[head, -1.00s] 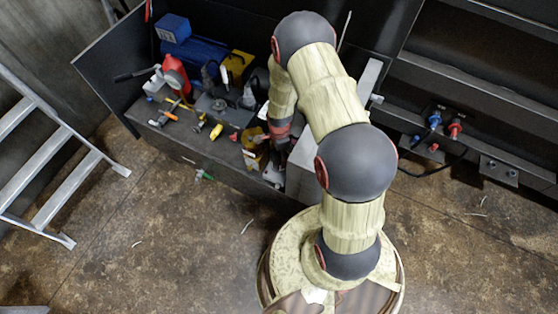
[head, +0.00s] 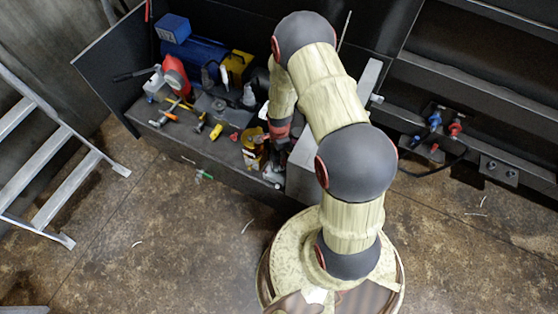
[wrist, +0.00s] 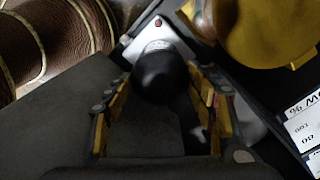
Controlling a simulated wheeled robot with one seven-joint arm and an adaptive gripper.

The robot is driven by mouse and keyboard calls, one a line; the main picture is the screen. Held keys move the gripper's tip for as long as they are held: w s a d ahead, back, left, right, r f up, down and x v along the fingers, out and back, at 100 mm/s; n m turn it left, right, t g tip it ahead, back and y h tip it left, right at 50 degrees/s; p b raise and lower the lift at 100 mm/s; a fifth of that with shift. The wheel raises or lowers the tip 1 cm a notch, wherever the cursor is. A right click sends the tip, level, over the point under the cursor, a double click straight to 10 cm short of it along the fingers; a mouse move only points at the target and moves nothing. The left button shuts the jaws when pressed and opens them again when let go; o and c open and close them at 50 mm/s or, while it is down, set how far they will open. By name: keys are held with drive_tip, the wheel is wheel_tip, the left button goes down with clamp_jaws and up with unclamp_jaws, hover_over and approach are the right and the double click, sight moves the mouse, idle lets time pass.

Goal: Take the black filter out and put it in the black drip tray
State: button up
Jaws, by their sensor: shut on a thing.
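The black filter (wrist: 160,72) is a dark, round-ended cylinder in the wrist view. It stands between the yellow-padded fingers of my gripper (wrist: 162,100), which is shut on it. A pale plate with a red dot (wrist: 137,42) shows just behind the filter. I cannot tell whether the filter still touches it. In the head view my gripper (head: 277,158) is low at the right end of the open compartment, and the filter is hidden there. I cannot pick out the black drip tray with certainty in either view.
A yellow container (head: 252,152) stands close left of my gripper; a yellow body also shows in the wrist view (wrist: 275,30). A red bottle (head: 176,76), a blue machine (head: 200,55) and several tools crowd the compartment.

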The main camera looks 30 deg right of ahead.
drive_tip(key=shift+s, duration=0.1)
drive_tip(key=shift+c, duration=1.4)
drive_tip(key=n, duration=0.3)
drive_tip(key=shift+n, duration=1.1)
drive_tip(key=n, duration=0.5)
drive_tip(key=shift+s, duration=0.1)
drive_tip(key=shift+f, duration=0.1)
drive_tip(key=n, duration=0.4)
drive_tip(key=shift+n, duration=0.6)
